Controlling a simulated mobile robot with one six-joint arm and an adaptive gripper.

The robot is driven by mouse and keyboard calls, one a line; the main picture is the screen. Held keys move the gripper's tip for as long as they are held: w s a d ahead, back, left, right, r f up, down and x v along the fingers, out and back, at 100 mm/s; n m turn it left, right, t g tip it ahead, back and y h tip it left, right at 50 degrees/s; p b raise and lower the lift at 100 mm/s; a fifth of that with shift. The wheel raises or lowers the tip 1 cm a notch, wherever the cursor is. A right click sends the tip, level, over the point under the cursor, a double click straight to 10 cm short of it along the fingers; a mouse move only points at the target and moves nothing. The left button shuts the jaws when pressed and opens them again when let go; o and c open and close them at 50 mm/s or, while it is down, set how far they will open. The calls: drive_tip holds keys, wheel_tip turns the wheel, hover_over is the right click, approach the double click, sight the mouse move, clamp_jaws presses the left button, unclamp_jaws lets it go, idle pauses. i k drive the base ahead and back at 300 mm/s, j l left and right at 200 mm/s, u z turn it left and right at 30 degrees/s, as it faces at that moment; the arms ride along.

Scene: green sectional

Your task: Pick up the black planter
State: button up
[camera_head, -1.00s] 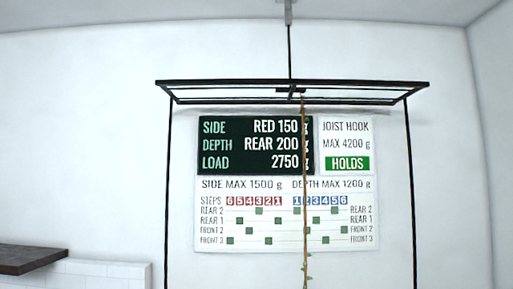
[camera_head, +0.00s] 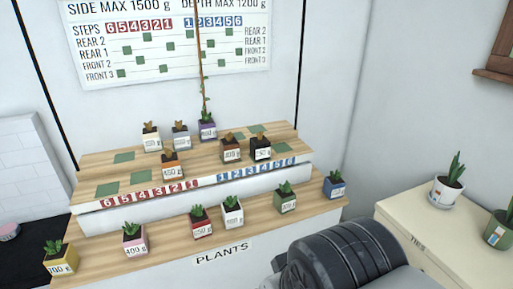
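The black planter (camera_head: 261,153) stands upright at the right of the upper wooden shelf (camera_head: 125,170). It is a small black pot with a label on its front and a brownish plant in it. A brown planter (camera_head: 230,153) stands close on its left. A dark rounded part of my own arm shows at the bottom right, well in front of and below the black planter. My gripper's fingers are not in view.
Several other small planters stand on the upper shelf and the lower shelf (camera_head: 160,250). A purple planter (camera_head: 207,131) sits under the hanging cord. Thin black vertical rods flank the shelves. A cream cabinet (camera_head: 425,235) with two plants stands at right.

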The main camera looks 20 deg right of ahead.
sight(260, 145)
drive_tip(key=i+l+u, duration=0.4)
drive_tip(key=l, duration=0.25)
drive_tip(key=i+l+u, duration=0.45)
drive_tip(key=l, duration=0.35)
drive_tip(key=i+l+u, duration=0.2)
drive_tip(key=l, duration=0.2)
